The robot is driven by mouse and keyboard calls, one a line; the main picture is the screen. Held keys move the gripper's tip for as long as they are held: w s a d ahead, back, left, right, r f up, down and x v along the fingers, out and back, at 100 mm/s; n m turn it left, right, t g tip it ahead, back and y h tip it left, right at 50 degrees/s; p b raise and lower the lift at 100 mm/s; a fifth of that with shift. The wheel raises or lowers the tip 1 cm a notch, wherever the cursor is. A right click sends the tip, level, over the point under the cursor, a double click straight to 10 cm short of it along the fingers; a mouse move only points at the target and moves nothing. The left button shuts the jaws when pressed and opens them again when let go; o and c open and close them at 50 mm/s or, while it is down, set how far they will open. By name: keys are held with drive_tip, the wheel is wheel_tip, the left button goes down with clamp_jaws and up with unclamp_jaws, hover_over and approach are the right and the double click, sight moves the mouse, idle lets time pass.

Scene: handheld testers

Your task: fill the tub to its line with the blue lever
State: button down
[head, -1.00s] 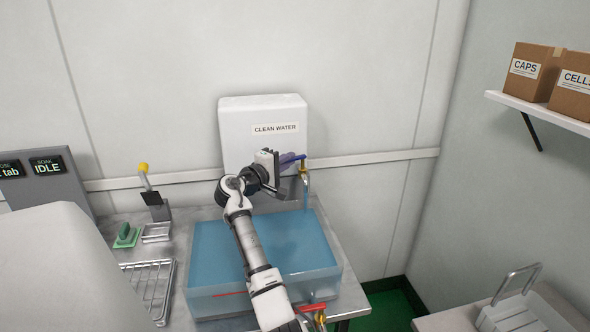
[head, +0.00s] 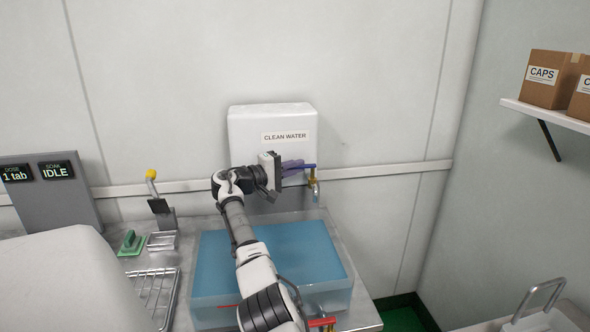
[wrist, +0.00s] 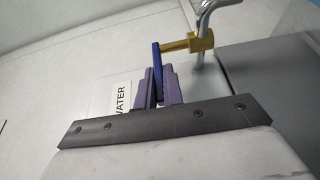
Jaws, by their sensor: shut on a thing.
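The blue lever (head: 305,166) sits on a brass tap (head: 314,183) in front of the white clean water tank (head: 250,128). My gripper (head: 292,168) is shut on the lever; the wrist view shows its purple fingers (wrist: 160,88) on either side of the blue lever (wrist: 157,58). In the head view the lever lies nearly level. A short pale streak hangs under the spout; I cannot tell if it is running water. The tub (head: 325,303) below holds blue water. Its red line (head: 230,307) shows on the front wall, partly behind my arm; the level against it is unclear.
A red-handled valve (head: 322,322) is at the tub's front. A wire rack (head: 153,290), a green scrubber (head: 132,243) and a yellow-knobbed lever (head: 151,175) stand left. A display panel (head: 45,190) reads "1 tab" and "IDLE". Boxes sit on a shelf (head: 550,118) at right.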

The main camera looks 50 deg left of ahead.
idle(0.3)
drive_tip(key=c, duration=1.5)
unclamp_jaws()
drive_tip(key=b+v, duration=0.3)
drive_tip(key=v, duration=1.1)
